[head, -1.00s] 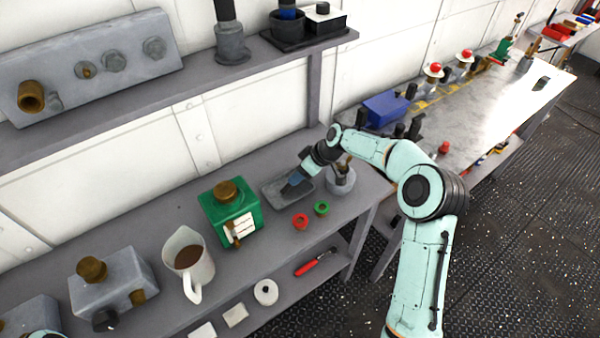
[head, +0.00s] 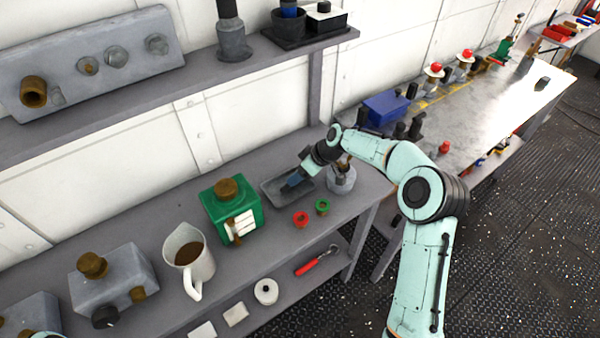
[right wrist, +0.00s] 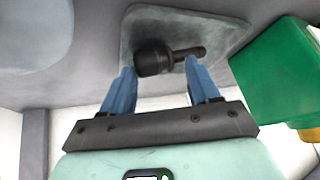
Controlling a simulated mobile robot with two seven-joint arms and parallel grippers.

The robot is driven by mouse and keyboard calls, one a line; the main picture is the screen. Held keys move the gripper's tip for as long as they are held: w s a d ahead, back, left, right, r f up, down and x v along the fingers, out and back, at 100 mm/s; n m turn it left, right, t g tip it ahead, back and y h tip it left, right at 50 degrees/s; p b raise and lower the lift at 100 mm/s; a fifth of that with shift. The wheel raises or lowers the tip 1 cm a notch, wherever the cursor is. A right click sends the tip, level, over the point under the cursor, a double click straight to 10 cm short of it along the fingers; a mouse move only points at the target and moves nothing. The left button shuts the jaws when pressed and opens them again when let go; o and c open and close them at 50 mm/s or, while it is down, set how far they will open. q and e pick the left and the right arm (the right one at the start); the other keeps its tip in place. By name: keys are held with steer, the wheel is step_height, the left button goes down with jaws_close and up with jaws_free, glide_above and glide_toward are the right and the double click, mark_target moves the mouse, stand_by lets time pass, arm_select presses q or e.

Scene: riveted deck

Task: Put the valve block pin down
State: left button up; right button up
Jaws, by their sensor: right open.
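The dark valve block pin (right wrist: 155,60), with a thick head and a thinner shank, lies in the grey tray (right wrist: 225,22) in the right wrist view. My right gripper (right wrist: 160,75) is open, with its blue fingers apart on either side of the pin. In the head view my right gripper (head: 294,180) reaches down over the tray (head: 268,192) on the bench. The pin cannot be made out there. A bit of my left arm shows at the bottom left corner; its gripper is out of view.
The green block (head: 230,212) stands left of the tray, and a grey pot (head: 342,181) stands close on the right. Red (head: 301,219) and green (head: 322,207) rings lie in front. A jug (head: 190,262) and a grey valve block (head: 125,275) stand further left.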

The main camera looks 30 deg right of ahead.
steer(key=shift+s+d+f, duration=0.15)
steer(key=shift+f, duration=0.2)
steer(key=shift+s+d+f, duration=0.1)
steer(key=shift+f, duration=0.25)
steer(key=shift+r, duration=0.35)
steer(key=w+v, duration=0.1)
steer(key=v, duration=1.1)
steer(key=shift+r, duration=0.55)
steer(key=shift+s+a, duration=0.1)
